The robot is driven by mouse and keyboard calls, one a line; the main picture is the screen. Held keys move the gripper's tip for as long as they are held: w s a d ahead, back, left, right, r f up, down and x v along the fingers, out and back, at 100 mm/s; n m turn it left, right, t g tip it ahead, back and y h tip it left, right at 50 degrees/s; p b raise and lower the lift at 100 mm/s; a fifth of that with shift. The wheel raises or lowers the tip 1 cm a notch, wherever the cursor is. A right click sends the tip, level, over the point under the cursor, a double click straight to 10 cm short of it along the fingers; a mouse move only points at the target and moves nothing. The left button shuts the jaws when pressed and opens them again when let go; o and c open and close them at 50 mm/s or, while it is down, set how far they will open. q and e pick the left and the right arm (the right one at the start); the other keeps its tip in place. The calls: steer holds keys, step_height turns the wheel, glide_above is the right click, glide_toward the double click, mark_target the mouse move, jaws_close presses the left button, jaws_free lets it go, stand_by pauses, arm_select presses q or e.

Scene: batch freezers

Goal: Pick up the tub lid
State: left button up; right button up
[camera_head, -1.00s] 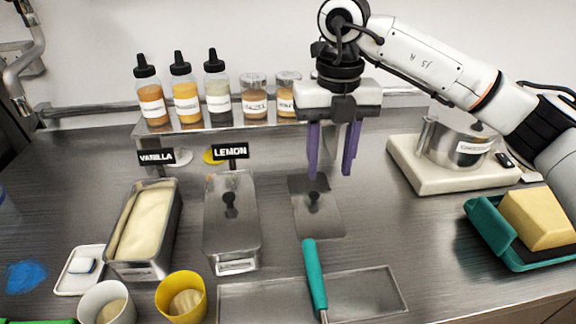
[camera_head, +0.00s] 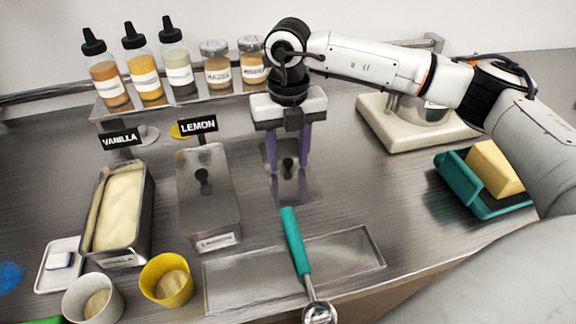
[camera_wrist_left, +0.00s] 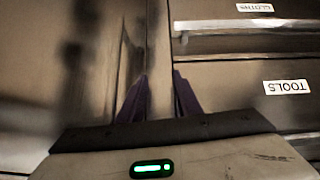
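A flat grey metal tub lid (camera_head: 296,190) with a dark knob lies on the counter, right of the lemon tub (camera_head: 207,210). My right gripper (camera_head: 288,168) is over the lid, pointing down, its purple fingers apart around the knob's place in the picture. I cannot tell whether they touch the lid. The lemon tub has its own knobbed lid on. The open vanilla tub (camera_head: 118,207) holds pale ice cream. My left gripper (camera_wrist_left: 159,88) is open and empty in the left wrist view, facing cabinet fronts; it is outside the head view.
A teal-handled scoop (camera_head: 296,240) lies across a shallow metal tray (camera_head: 345,255) in front of the lid. A yellow cup (camera_head: 166,281) and a white cup (camera_head: 92,298) stand front left. A scale (camera_head: 410,132) and a teal dish (camera_head: 465,185) stand right. Bottles and jars line the back shelf.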

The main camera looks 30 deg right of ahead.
steer(key=shift+f, duration=0.15)
steer(key=shift+c, duration=0.2)
jaws_close()
